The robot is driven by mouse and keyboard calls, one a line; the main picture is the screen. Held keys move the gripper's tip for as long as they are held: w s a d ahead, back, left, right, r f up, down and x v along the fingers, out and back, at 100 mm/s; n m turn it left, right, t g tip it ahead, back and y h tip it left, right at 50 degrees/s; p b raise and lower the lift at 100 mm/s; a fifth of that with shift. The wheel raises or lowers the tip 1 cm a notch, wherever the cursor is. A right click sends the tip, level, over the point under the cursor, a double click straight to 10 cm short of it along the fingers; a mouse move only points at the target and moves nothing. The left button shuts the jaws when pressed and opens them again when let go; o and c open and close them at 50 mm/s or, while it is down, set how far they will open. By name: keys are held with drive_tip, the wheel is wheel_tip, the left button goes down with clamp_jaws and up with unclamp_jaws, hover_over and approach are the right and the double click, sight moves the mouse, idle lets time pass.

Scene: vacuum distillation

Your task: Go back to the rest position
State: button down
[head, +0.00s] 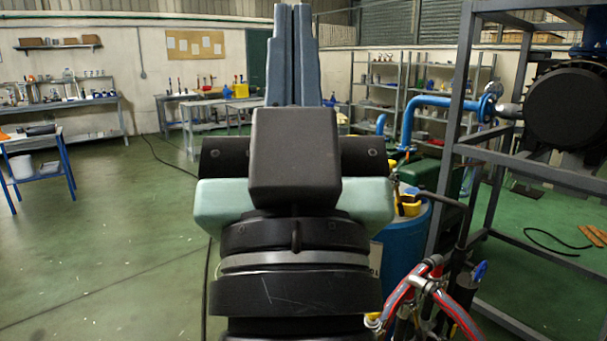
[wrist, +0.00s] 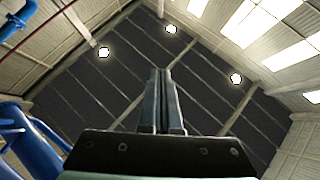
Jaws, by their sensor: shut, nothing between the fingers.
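My gripper (head: 292,55) stands upright in the middle of the head view, its two blue-grey fingers pointing up. The fingers are side by side and closed, with nothing between them. In the wrist view my gripper (wrist: 161,75) points up at the dark ceiling, and the fingers touch or nearly touch. My black wrist and arm fill the lower middle of the head view and hide what lies behind them.
A grey metal frame (head: 455,130) with a black motor (head: 567,105) stands close on the right. A blue pipe (head: 425,103), a blue barrel (head: 405,245) and red hoses (head: 405,290) are right of my arm. A blue-legged table (head: 40,178) stands left. Green floor (head: 110,250) is open at left.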

wheel_tip(320, 180, up, 18)
drive_tip(key=s+h+p, duration=0.1)
drive_tip(key=s+p, duration=0.1)
drive_tip(key=p, duration=1.4)
drive_tip(key=shift+d+f, duration=0.2)
drive_tip(key=shift+d, duration=0.05)
